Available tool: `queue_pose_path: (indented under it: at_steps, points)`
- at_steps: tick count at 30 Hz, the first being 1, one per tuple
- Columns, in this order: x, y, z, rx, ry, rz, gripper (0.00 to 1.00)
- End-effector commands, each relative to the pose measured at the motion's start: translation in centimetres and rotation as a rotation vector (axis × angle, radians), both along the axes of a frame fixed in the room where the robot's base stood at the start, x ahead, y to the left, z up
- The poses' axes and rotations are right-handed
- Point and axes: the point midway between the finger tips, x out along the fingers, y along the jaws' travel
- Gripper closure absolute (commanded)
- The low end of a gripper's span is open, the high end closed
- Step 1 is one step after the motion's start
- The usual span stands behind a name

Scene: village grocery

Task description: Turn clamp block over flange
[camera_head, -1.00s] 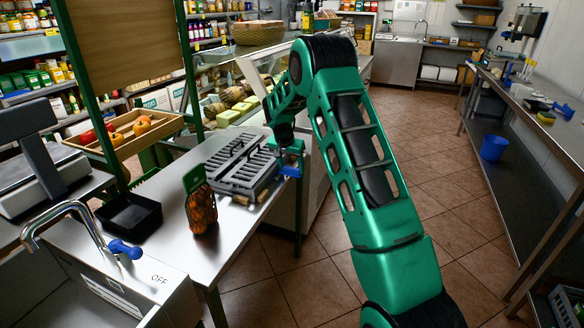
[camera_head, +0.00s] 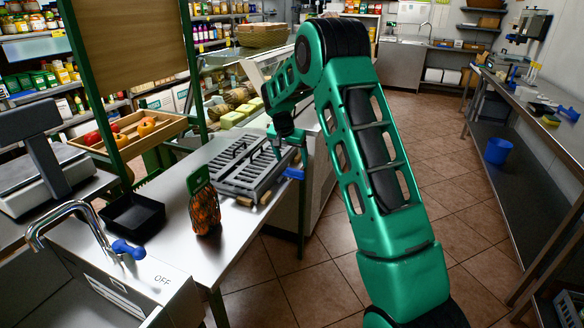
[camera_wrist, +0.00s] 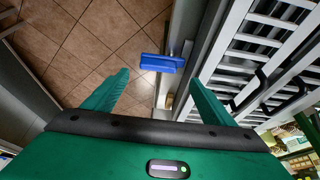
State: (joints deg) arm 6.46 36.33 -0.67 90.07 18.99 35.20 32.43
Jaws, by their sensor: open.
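A blue clamp block (camera_head: 293,173) sits at the right edge of the steel table, beside a grey slotted grate (camera_head: 248,165). In the wrist view the blue block (camera_wrist: 162,64) lies crosswise ahead of my fingers, on a thin metal stem at its right end. The grate (camera_wrist: 262,50) fills the right side of that view, with a long pale rim along its near edge. My gripper (camera_wrist: 159,78) is open and empty, its green fingers on either side of the block's line and short of it. In the head view my gripper (camera_head: 286,140) is just above the block; its fingertips are hard to make out.
A net bag of orange produce (camera_head: 204,208) and a black tray (camera_head: 131,215) stand on the steel table (camera_head: 170,240) left of the grate. A glass display counter (camera_head: 312,125) is behind. Tiled floor lies open to the right.

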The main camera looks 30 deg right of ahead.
Motion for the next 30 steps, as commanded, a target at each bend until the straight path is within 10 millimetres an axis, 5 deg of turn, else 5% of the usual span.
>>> queue_pose_path:
  at_steps: [9, 30]
  points:
    - [-0.8, 1.3, 3.8, 0.0, 0.0, 0.001, 0.22]
    - [-0.9, 1.4, 4.1, 0.001, 0.0, 0.0, 0.22]
